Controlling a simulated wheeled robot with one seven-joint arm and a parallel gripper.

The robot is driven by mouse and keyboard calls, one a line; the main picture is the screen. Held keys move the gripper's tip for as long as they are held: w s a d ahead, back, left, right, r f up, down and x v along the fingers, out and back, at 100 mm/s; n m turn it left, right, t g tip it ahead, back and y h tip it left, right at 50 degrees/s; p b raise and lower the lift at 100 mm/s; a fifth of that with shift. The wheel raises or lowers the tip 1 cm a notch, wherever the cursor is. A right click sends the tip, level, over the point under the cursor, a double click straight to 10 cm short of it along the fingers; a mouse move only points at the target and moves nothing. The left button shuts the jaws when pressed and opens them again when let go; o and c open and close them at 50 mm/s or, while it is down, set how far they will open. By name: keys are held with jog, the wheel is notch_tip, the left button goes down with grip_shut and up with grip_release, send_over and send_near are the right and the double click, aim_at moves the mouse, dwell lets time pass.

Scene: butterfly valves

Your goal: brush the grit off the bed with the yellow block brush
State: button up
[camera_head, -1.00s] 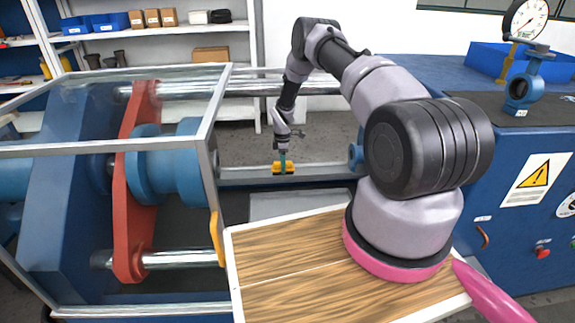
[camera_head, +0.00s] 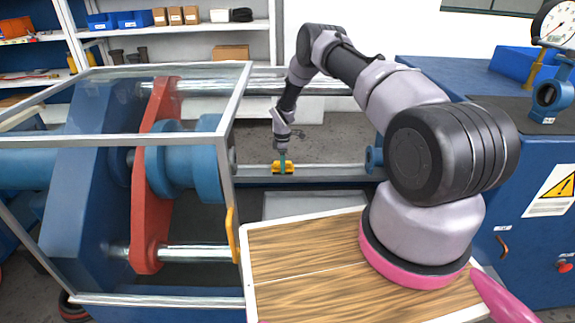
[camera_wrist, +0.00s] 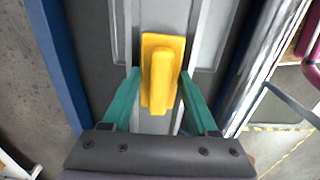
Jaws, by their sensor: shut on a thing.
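The yellow block brush (camera_head: 276,168) is at the bed in the middle of the head view. In the wrist view the yellow block brush (camera_wrist: 162,72) shows from above, with its raised grip between the two green fingers. My gripper (camera_head: 283,160) reaches down to it and is shut on its grip; the fingers (camera_wrist: 160,95) also show in the wrist view. The bed (camera_head: 335,174) is a long grey metal rail running left to right under the brush. I cannot make out any grit on it.
A clear-sided guard (camera_head: 238,135) with a red arm (camera_head: 155,180) and blue machine parts stands to the left of the brush. A blue flange (camera_head: 373,160) sits at the bed's right end. A blue cabinet (camera_head: 510,190) stands at right.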

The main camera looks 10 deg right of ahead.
jog(key=shift+a, duration=0.35)
jog(key=shift+r, duration=0.1)
jog(key=shift+w+r, duration=0.1)
jog(key=shift+r, duration=3.85)
jog(key=shift+s+d+r+m, duration=0.2)
jog(key=shift+r+m, duration=0.1)
jog(key=shift+r, duration=0.05)
jog(key=s+d+r+m, duration=0.4)
jog(key=s+r+m, duration=0.3)
jog(key=s+r, duration=0.1)
jog(key=s+d+r+m, duration=0.5)
jog(key=s+r+m, duration=0.3)
jog(key=s, duration=0.3)
jog(key=shift+r, duration=0.15)
